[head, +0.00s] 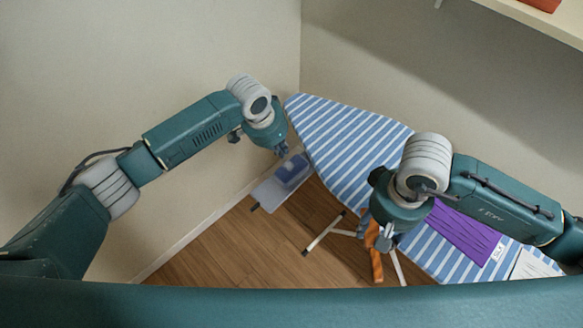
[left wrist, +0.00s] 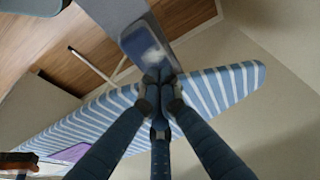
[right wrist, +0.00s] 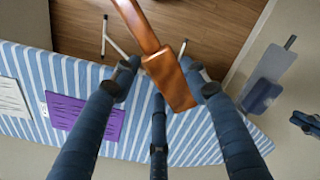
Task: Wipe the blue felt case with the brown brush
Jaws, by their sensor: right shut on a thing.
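The blue felt case (head: 292,170) lies on the grey iron rest at the board's left end. It also shows in the left wrist view (left wrist: 146,48), just beyond the fingertips, and in the right wrist view (right wrist: 261,96). My left gripper (head: 281,150) is above the case with its fingertips together. I see nothing between them, and cannot tell whether they touch the case. My right gripper (head: 385,240) is shut on the brown brush (right wrist: 171,80), with its handle pointing away from the fingers. The brush (head: 375,258) hangs beside the board's front edge.
The blue-striped ironing board (head: 340,140) stands in the corner. A purple cloth (head: 465,232) and a white sheet (head: 533,266) lie at its right. The grey iron rest (head: 268,193) is near the left wall. A shelf (head: 545,22) is upper right. The wooden floor (head: 230,245) is clear.

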